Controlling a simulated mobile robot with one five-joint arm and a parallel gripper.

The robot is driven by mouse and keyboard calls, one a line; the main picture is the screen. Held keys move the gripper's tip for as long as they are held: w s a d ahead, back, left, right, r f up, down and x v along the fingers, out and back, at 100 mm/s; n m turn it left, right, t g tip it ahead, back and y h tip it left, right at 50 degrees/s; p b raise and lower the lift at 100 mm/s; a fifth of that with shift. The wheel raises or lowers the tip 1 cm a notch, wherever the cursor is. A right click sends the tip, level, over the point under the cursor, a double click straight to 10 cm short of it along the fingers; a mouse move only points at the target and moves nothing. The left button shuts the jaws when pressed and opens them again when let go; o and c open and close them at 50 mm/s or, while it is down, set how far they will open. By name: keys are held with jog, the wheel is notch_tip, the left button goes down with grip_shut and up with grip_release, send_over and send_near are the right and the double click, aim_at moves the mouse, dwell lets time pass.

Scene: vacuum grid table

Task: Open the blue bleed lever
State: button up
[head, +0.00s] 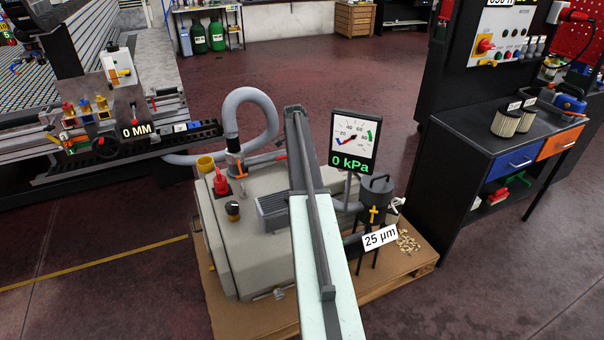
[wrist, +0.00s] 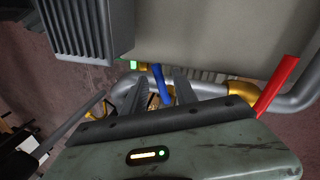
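The blue bleed lever (wrist: 161,84) shows in the wrist view as a short, slightly slanted blue handle near a brass fitting on the grey piping. My gripper (wrist: 163,80) is open, with one dark finger on each side of the blue lever. A gap appears to show between lever and fingers; I cannot tell whether either touches. The lever's lower end runs down toward the gripper body. In the head view my arm crosses the pump unit (head: 250,255), and the blue lever and gripper fingers are hidden there.
A finned grey motor housing (wrist: 85,28) is at upper left. In the head view a gauge (head: 354,142) reads 0 kPa, and a filter canister (head: 377,190) stands right of my arm.

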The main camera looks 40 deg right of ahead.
jog(key=shift+r, duration=0.15)
notch_tip(320, 180, up, 7)
jog(key=w+p, duration=0.1)
jog(key=p, duration=0.6)
jog(key=shift+w+r+p, duration=0.15)
jog(key=shift+w+p, duration=0.15)
